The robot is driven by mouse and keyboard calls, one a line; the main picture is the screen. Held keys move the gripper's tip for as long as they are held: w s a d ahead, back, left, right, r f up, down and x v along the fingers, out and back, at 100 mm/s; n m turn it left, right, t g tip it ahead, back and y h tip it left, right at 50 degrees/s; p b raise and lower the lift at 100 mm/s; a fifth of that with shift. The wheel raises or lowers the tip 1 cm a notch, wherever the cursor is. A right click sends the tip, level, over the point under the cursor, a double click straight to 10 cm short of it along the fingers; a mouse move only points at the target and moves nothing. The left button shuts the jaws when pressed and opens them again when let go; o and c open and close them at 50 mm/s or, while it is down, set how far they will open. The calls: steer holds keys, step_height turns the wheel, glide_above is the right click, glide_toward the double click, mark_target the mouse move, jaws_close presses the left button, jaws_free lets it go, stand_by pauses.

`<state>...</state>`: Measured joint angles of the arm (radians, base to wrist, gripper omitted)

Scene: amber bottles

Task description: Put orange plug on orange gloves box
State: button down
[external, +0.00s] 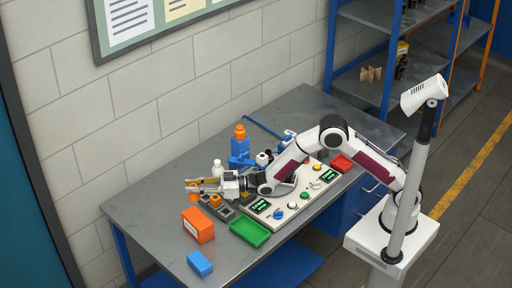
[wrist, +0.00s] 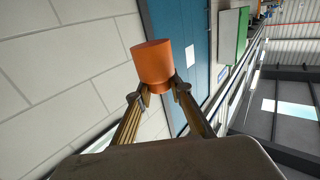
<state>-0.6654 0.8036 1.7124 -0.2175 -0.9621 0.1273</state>
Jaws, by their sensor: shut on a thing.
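My gripper (wrist: 162,92) is shut on the orange plug (wrist: 152,62), a short orange cylinder held between the fingertips in the wrist view. In the external view my gripper (external: 202,186) is stretched out to the left, with the orange plug (external: 192,187) at its tip. The orange gloves box (external: 199,226) stands on the table below and slightly right of the plug in the picture. The plug is apart from the box. A second orange piece (external: 215,200) shows by the dark holder under my gripper.
A green tray (external: 250,232) lies right of the box, and a blue box (external: 199,263) sits in front. A control panel (external: 300,197), a white bottle (external: 217,168), a blue stand with an orange top (external: 240,147) and a red tray (external: 342,163) stand on the grey table (external: 150,222).

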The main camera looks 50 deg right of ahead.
steer(key=shift+f, duration=0.35)
glide_above(197, 217)
steer(key=shift+a+f, duration=0.1)
steer(key=shift+f, duration=3.05)
steer(key=shift+f, duration=1.85)
steer(key=shift+f, duration=0.1)
steer(key=c, duration=1.8)
jaws_free()
steer(key=shift+c, duration=0.2)
